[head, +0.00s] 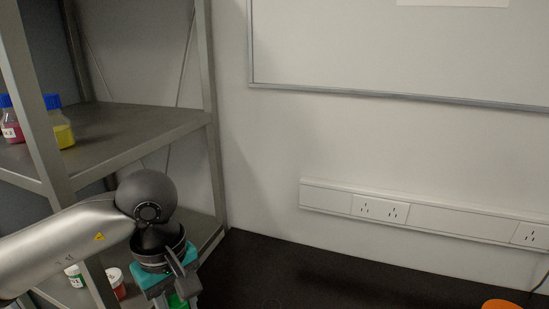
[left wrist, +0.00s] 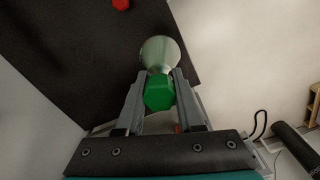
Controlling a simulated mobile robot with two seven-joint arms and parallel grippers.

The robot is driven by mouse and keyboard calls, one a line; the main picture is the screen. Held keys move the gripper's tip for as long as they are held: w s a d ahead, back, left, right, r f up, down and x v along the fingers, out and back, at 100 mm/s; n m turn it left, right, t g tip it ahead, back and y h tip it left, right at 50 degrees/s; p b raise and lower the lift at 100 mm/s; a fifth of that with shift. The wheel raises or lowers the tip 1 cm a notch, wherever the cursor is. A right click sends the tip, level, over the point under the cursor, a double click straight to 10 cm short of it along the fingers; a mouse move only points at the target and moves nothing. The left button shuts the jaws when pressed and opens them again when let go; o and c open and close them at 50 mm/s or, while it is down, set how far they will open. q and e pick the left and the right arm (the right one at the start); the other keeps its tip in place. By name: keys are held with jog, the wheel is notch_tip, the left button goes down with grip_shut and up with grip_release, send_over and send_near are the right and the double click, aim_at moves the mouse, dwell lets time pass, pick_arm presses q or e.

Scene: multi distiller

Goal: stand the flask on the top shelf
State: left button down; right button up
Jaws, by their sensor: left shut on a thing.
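My left gripper (head: 178,290) is at the bottom of the head view, in front of the metal shelf unit. In the left wrist view the left gripper (left wrist: 160,85) is shut on the green stopper (left wrist: 159,93) of the flask (left wrist: 160,52). The pale glass body shows beyond the fingertips, over a dark surface. In the head view only a bit of green shows between the fingers; the flask's body is out of frame. The upper shelf board (head: 130,130) in view is above and to the left of the gripper. My right gripper is not in view.
Blue-capped bottles, one red (head: 10,125) and one yellow (head: 60,128), stand at the upper shelf's left; its right part is clear. Small jars (head: 115,280) stand on the lower shelf. A shelf post (head: 40,120) rises in front. An orange thing (head: 502,304) is at bottom right.

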pick_arm(q)
jog(key=m, duration=0.1)
jog(key=f+m+b, duration=0.1)
jog(key=m, duration=0.1)
jog(key=s+m+b, duration=0.1)
jog(key=m, duration=0.1)
jog(key=shift+s+a+f, duration=0.1)
jog(key=shift+a+f, duration=0.05)
jog(key=shift+f, duration=0.25)
jog(key=m, duration=0.1)
jog(key=m+b, duration=0.1)
jog(key=m, duration=0.1)
jog(key=s+m, duration=0.1)
jog(key=shift+a+f+m+b, duration=0.15)
jog(key=shift+f+m+b, duration=0.15)
jog(key=shift+f, duration=0.1)
